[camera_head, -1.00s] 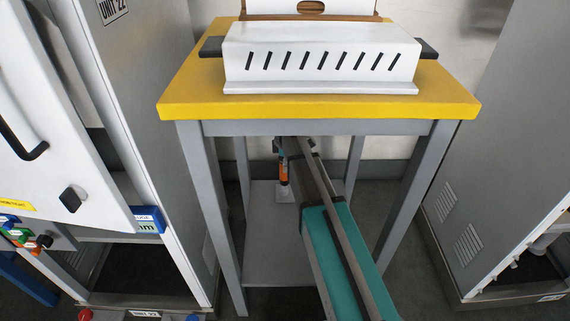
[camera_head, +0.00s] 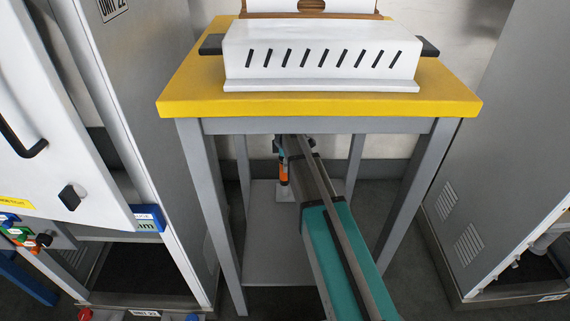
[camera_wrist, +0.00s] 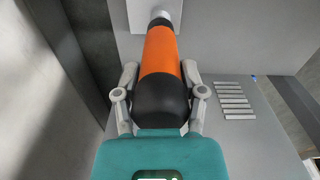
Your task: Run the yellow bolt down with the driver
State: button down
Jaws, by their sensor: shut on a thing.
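The driver (camera_head: 284,172), with an orange and black body, is under the yellow-topped table. In the wrist view the driver (camera_wrist: 161,60) points away from me, with a grey metal collar at its far end. My gripper (camera_wrist: 161,98) is shut on the driver's black rear part, one finger on each side. A small pale plate (camera_head: 285,194) lies on the lower shelf below the driver; it also shows in the wrist view (camera_wrist: 132,20). I cannot see the yellow bolt in either view, and the driver's tip is not clear.
The table's yellow top (camera_head: 320,106) and grey legs (camera_head: 215,220) surround my arm. A white slotted box (camera_head: 320,60) stands on top. The grey lower shelf (camera_head: 270,255) looks mostly bare. Cabinets stand left (camera_head: 160,100) and right (camera_head: 500,190).

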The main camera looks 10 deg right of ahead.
dwell(0.4)
jog(key=shift+r+p, duration=2.5)
jog(key=shift+p, duration=0.05)
